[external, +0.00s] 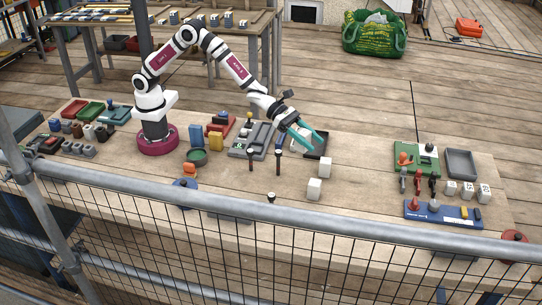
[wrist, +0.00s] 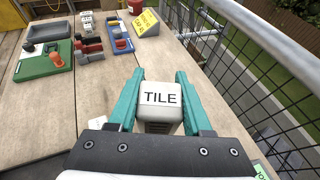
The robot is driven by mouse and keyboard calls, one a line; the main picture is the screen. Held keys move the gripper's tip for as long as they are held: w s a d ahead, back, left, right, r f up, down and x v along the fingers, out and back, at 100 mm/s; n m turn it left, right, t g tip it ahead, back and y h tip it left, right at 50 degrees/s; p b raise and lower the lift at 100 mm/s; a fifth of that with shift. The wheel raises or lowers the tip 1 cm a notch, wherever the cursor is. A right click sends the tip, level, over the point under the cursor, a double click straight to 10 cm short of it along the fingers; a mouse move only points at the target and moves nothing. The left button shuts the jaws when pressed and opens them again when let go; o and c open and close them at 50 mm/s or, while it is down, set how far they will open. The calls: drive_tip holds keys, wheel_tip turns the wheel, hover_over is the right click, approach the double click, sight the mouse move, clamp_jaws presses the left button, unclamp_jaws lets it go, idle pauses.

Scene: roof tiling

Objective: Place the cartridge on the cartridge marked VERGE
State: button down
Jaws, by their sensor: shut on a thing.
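My gripper (wrist: 157,100) has teal fingers and is shut on a white cartridge (wrist: 158,98) marked TILE. In the external view my gripper (external: 305,135) is over the middle of the bench, beside a dark tray (external: 318,146). Two white blocks (external: 325,168) (external: 314,189) stand apart on the bench in front of it. Several white blocks (external: 467,190) with dark markings stand in a row at the right. I cannot read their markings, so I cannot tell which cartridge is marked VERGE.
A green board (external: 417,158), a grey tray (external: 461,163) and a blue board (external: 443,214) lie at the right. Two dark upright posts (external: 278,160) stand near my gripper. A metal railing (external: 300,228) runs along the front. Bare bench lies between the middle and right groups.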

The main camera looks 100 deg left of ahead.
drive_tip(key=w+a+f, duration=0.7)
drive_tip(key=a+f, duration=0.2)
drive_tip(key=f, duration=0.1)
drive_tip(key=shift+a+f, duration=0.35)
drive_tip(key=shift+c, duration=1.7)
unclamp_jaws()
drive_tip(key=shift+w, duration=0.1)
